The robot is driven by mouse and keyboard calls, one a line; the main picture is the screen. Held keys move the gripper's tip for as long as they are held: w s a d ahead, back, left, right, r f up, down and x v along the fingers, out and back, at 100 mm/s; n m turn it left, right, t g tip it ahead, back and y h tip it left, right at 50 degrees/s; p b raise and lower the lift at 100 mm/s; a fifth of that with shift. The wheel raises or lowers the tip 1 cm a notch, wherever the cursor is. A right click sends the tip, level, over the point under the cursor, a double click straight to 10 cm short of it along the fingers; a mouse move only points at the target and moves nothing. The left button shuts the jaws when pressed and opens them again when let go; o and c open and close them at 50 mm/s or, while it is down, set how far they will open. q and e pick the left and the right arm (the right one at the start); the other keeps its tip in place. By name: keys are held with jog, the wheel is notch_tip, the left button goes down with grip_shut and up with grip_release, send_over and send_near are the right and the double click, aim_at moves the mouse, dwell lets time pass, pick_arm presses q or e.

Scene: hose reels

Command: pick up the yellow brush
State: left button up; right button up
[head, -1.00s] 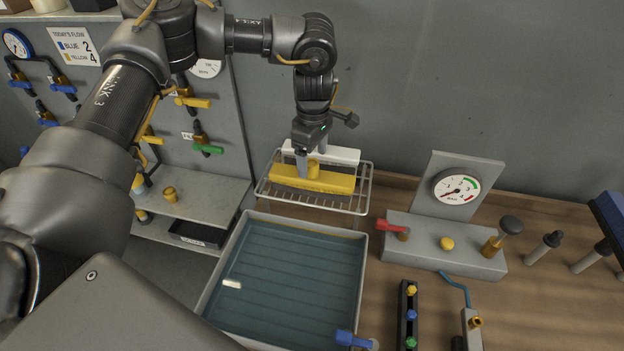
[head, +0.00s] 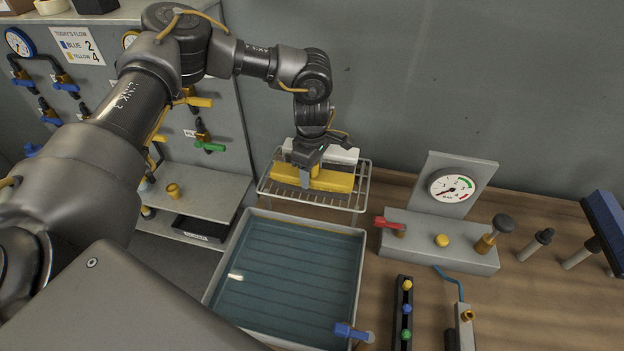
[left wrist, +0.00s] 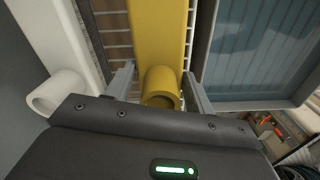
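The yellow brush (head: 338,182) lies on a wire rack (head: 362,190) behind the water tray. My left gripper (head: 306,180) points down over the brush. In the left wrist view, the fingers of my left gripper (left wrist: 160,88) stand on either side of the round yellow socket of the brush (left wrist: 160,35). A narrow gap shows beside the socket, so the gripper looks open around it, not closed. In the head view one finger covers part of the brush. My right gripper is not in view.
A white brush (head: 340,154) lies just behind the yellow one; its socket shows close to the gripper in the left wrist view (left wrist: 58,92). The water tray (head: 357,262) is in front. A gauge stand (head: 440,240) is to the right, and the wall is close behind.

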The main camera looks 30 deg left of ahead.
pick_arm(q)
jog(key=c, duration=0.7)
